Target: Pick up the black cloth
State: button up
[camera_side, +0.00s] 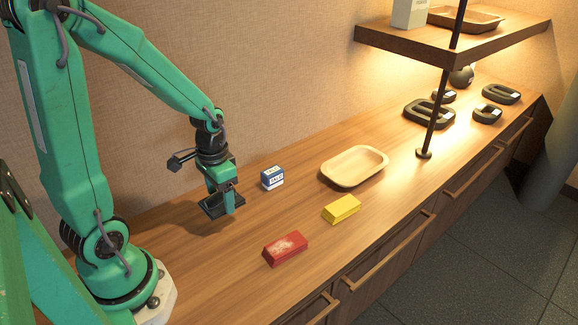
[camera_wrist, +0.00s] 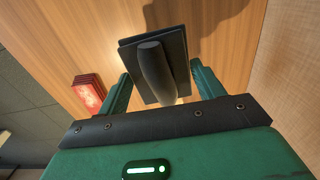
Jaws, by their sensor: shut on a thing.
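My gripper (camera_side: 226,198) is in the left half of the side view, pointing down over the wooden counter. It is shut on a black flat piece (camera_side: 210,207). In the wrist view the black piece (camera_wrist: 178,45) lies between the green fingers of my gripper (camera_wrist: 160,80). It looks like a stiff rectangular plate with a rounded handle-like bar rather than soft cloth. A shadow falls on the counter beside it. I cannot tell for sure whether it touches the counter. No other black cloth shows.
A blue-and-white box (camera_side: 272,178) stands just right of my gripper. A red packet (camera_side: 285,249), a yellow packet (camera_side: 342,209) and a wooden tray (camera_side: 334,178) lie further right. A dark post (camera_side: 437,115) holds a shelf (camera_side: 450,45). Several black dishes (camera_side: 429,113) sit behind.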

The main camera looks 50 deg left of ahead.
jog(key=d+r, duration=0.4)
jog(key=d, duration=0.3)
jog(key=shift+s+d+r, duration=0.2)
jog(key=shift+s+r, duration=0.05)
jog(key=shift+s, duration=0.2)
jog(key=o, duration=0.3)
jog(key=shift+c, duration=1.1)
jog(key=w+d, duration=0.2)
jog(key=d, duration=0.6)
jog(key=shift+w+d+f, duration=0.15)
jog(key=shift+d+f, duration=0.1)
jog(key=shift+d, duration=0.15)
jog(key=shift+f, duration=0.1)
